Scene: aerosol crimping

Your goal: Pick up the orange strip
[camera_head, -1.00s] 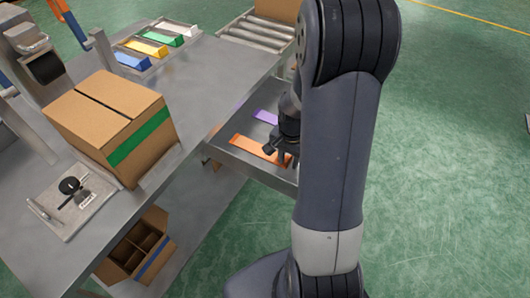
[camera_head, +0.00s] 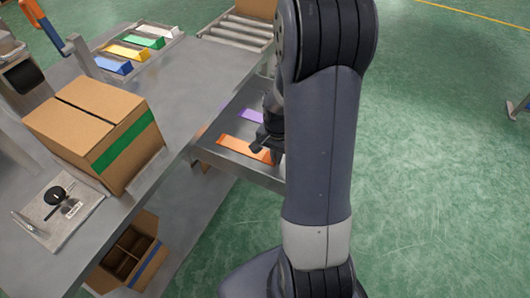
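The orange strip (camera_head: 240,147) lies flat in the grey open drawer or shelf (camera_head: 208,155) beside the workbench. A purple strip (camera_head: 252,115) lies farther back in the same place. My gripper (camera_head: 266,150) is over the right end of the orange strip, small and dark. My arm hides part of it and the right side of the drawer. I cannot tell whether its fingers touch the strip or how far apart they are.
On the bench stands a cardboard box (camera_head: 85,115) with a green band. Behind it a tray holds blue, yellow, green and white strips (camera_head: 126,51). A roller conveyor (camera_head: 235,33) is at the back. A divided carton (camera_head: 128,255) sits below. Green floor at right is open.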

